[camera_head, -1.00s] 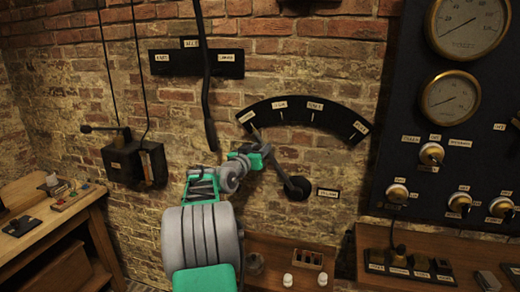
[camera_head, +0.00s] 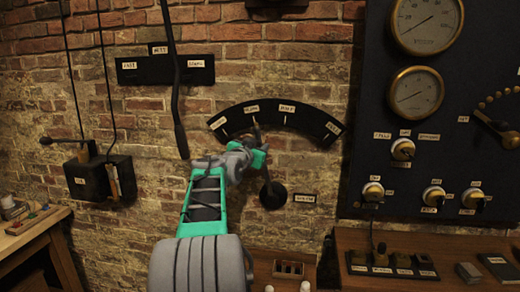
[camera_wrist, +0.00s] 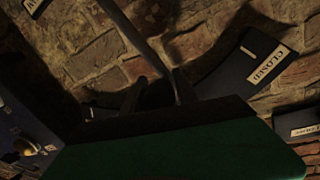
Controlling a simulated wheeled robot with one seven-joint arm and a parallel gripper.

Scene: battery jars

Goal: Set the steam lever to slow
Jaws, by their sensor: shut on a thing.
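The steam lever is a dark rod (camera_head: 257,131) on a round dark pivot (camera_head: 272,195) on the brick wall. It leans slightly left of upright, with its tip just below the second label from the left on the black arc plate (camera_head: 268,116). That label seems to read SLOW, but it is small. My gripper (camera_head: 254,158) is shut on the lever partway up; my arm hides part of it. In the wrist view the rod (camera_wrist: 133,32) runs down between the dark fingers (camera_wrist: 160,90). A label on the plate (camera_wrist: 243,70) there reads CLOSED.
A hanging dark rod (camera_head: 175,90) is left of the arc plate, and a black lever box (camera_head: 100,180) is farther left. A dark gauge panel (camera_head: 362,150) stands to the right. Wooden shelves (camera_head: 425,238) lie below.

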